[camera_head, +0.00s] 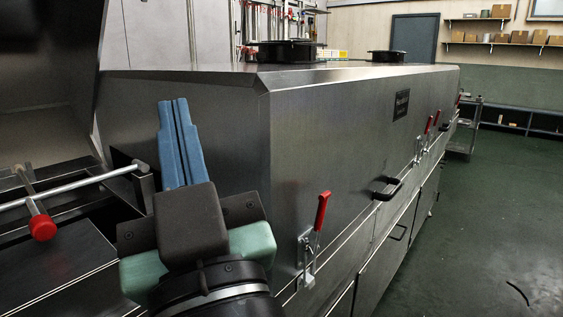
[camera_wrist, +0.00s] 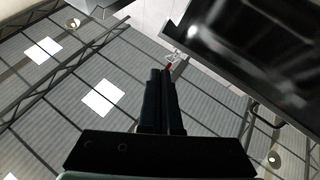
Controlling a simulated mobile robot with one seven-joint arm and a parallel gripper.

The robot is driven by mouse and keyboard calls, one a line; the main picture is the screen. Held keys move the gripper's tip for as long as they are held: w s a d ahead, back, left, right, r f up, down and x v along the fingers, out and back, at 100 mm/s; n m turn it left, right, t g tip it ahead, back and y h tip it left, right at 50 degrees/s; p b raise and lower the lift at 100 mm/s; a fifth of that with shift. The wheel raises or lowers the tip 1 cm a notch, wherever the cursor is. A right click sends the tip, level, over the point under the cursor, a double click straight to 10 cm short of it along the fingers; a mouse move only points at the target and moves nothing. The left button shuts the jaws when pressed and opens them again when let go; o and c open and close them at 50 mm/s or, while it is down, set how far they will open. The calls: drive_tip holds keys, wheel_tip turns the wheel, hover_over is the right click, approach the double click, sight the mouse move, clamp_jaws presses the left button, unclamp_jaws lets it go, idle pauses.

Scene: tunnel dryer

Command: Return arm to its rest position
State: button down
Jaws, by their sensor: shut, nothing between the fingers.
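My gripper (camera_head: 174,103) has two blue fingers that lie side by side, closed and empty. In the head view it points up and away at the lower left, in front of the grey metal body of the tunnel dryer (camera_head: 340,140). In the wrist view the dark fingers (camera_wrist: 163,72) are together and point up toward the ceiling and a pale wall. No object is between them. The rest of my arm below the wrist is mostly out of the picture.
A metal bar with a red knob (camera_head: 42,227) is left of my gripper. A latch with a red handle (camera_head: 322,211) and a black pull handle (camera_head: 387,187) stick out from the dryer's side. A wheeled rack (camera_head: 466,125) stands farther back.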

drive_tip(key=s+d+r+m+t+h, duration=0.3)
drive_tip(key=d+r+m+t+h, duration=0.25)
drive_tip(key=d+r+h, duration=0.35)
wheel_tip(320, 180, up, 30)
drive_tip(key=h+p, duration=0.1)
drive_tip(key=p, duration=3)
drive_tip(key=shift+a+r+m, duration=0.2)
drive_tip(key=shift+r+m, duration=0.05)
drive_tip(key=shift+m, duration=0.1)
drive_tip(key=shift+a, duration=0.2)
